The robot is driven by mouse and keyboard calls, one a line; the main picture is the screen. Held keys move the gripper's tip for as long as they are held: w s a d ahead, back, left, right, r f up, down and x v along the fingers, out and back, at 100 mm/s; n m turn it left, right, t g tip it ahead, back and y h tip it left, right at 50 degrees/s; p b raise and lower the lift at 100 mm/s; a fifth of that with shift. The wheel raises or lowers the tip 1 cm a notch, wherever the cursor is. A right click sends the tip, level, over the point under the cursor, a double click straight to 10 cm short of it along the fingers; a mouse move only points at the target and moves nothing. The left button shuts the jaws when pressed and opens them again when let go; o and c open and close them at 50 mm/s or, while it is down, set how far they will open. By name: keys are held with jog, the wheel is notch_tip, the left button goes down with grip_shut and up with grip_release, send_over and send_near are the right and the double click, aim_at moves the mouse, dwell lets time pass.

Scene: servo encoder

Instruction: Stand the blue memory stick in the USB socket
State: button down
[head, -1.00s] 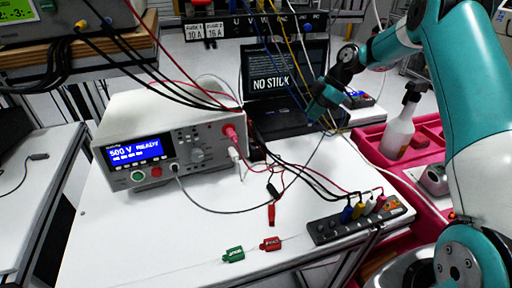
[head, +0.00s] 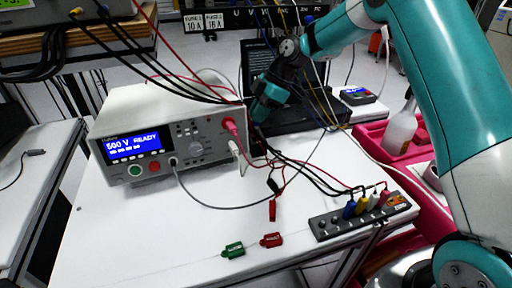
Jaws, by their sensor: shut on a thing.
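My gripper (head: 259,113) is at the left part of the open black laptop (head: 300,120), low over its keyboard side and in front of the screen. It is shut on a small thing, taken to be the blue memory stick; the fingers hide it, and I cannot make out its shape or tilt. I cannot make out the USB socket, nor whether the held thing touches it. My wrist covers much of the laptop screen (head: 256,56), where only small lines of text show.
A white tester (head: 200,130) stands close left of my gripper, with red and black leads around it. A small black device (head: 357,95) lies right of the laptop. A black strip (head: 330,226) with coloured plugs, a green tag (head: 232,250) and a red tag (head: 271,240) lie in front.

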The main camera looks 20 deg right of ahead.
aim_at(259, 127)
jog(key=shift+d+f+b, duration=0.2)
jog(key=shift+f+b, duration=0.35)
jog(key=shift+f, duration=0.8)
jog(key=shift+f, duration=0.15)
jog(key=shift+f+b, duration=0.9)
jog(key=shift+f, duration=0.05)
jog(key=c, duration=1.1)
grip_release()
jog(key=v, duration=0.7)
jog(key=shift+d+r, duration=0.15)
jog(key=shift+r, duration=0.1)
